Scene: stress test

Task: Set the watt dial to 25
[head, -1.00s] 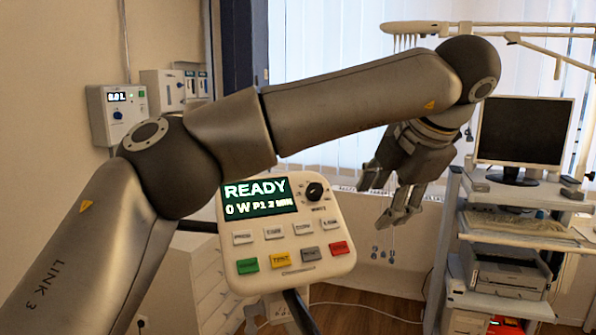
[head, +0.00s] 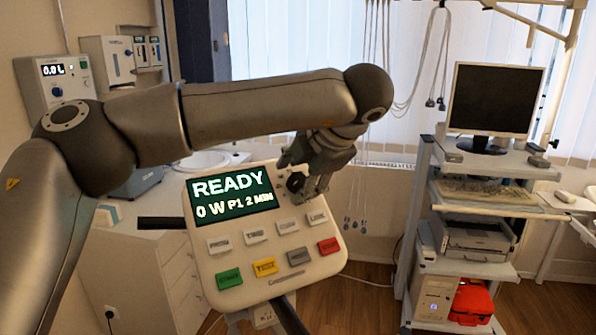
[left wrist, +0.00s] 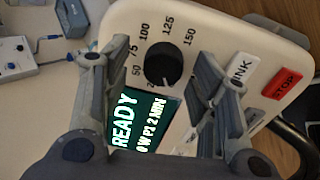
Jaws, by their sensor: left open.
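The stress test panel (head: 205,262) is a cream box with a screen (head: 233,197) reading "READY", "0 W P1 2 MIN". The black watt dial (left wrist: 163,64) is at the panel's top right, with numbers 50 to 150 showing around it in the left wrist view. Its lower numbers are partly hidden. In the head view the dial (head: 296,183) is partly covered by my left gripper (head: 300,175). In the left wrist view the left gripper (left wrist: 165,75) is open, one finger on each side of the dial, with gaps to it. My right gripper is not in view.
Grey, green, yellow and red buttons (head: 328,246) sit below the dial and screen. A trolley (head: 480,163) with a monitor (head: 495,98) and printer (head: 478,236) stands at the right. A white drawer cabinet (head: 135,270) is behind the panel at the left.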

